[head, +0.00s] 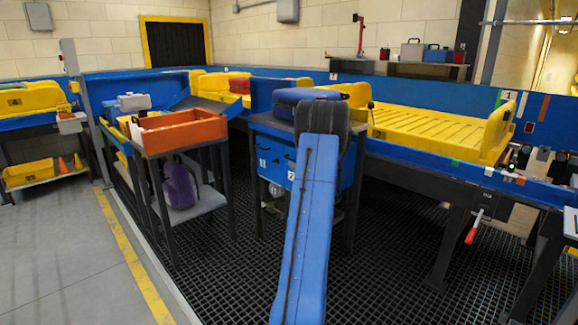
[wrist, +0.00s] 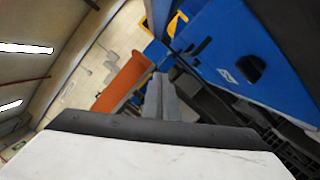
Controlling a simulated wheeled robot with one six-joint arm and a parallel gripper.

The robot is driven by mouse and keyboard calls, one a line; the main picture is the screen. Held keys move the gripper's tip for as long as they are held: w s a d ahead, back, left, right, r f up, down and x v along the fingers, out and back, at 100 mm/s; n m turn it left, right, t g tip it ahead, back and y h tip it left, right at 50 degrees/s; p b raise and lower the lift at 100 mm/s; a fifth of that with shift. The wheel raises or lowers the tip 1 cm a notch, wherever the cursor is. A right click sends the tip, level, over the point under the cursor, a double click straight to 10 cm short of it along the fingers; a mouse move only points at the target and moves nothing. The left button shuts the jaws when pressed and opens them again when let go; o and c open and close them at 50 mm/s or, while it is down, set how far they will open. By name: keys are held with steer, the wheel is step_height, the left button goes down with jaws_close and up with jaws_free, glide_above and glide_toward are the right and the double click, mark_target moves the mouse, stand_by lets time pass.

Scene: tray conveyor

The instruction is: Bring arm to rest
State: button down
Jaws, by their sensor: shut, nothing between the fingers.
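My arm rises from the bottom middle of the head view, a long blue link ending in a dark joint in front of the blue conveyor. My gripper (wrist: 160,84) is not visible in the head view, hidden behind the arm. In the wrist view its two grey fingers lie together, shut and empty, with nothing touching their tips. The picture there is strongly tilted.
An orange tray (head: 182,137) stands on a dark stand left of my arm; it shows tilted in the wrist view (wrist: 121,84). A purple backpack (head: 180,186) sits on the shelf below. Yellow trays (head: 430,128) lie along the blue conveyor (head: 405,160). The left floor is clear.

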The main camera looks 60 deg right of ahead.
steer(key=shift+v, duration=1.15)
steer(key=shift+r, duration=0.2)
